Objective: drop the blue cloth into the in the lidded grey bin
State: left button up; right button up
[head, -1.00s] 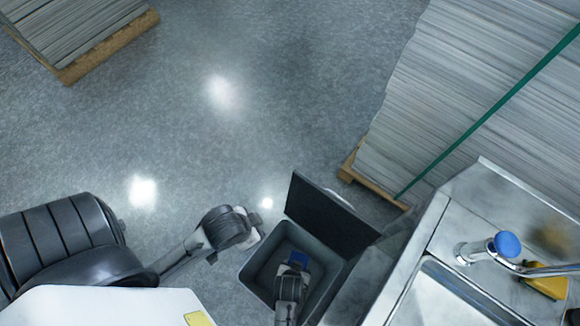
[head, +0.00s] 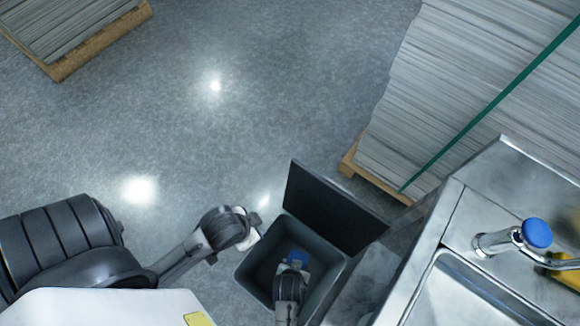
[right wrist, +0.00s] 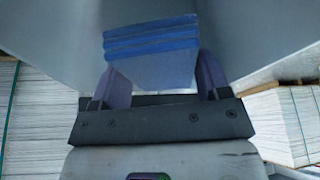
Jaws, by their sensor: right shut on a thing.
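The grey bin (head: 246,270) stands on the floor at the bottom centre of the head view. Its dark lid (head: 328,208) is raised on the far right side. The blue cloth (head: 299,257) shows over the bin's opening, at the tip of my right gripper (head: 295,264). In the right wrist view the folded blue cloth (right wrist: 151,52) sits between the two fingers of my right gripper (right wrist: 152,80), which is shut on it. My left gripper (head: 252,237) is outside the bin, just left of its rim; its fingers are too unclear to judge.
A steel sink unit (head: 450,225) with a blue-topped tap (head: 537,233) and a yellow object (head: 566,272) stands at the right. A strapped sheet stack (head: 455,90) on a pallet is behind it. Another pallet stack (head: 70,25) is far left. The floor between is clear.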

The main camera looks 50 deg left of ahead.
jog(key=o, duration=0.7)
jog(key=shift+o, duration=1)
jog(key=p+v, duration=0.6)
jog(key=v, duration=0.8)
jog(key=shift+p, duration=0.4)
jog(key=shift+s+f, duration=0.1)
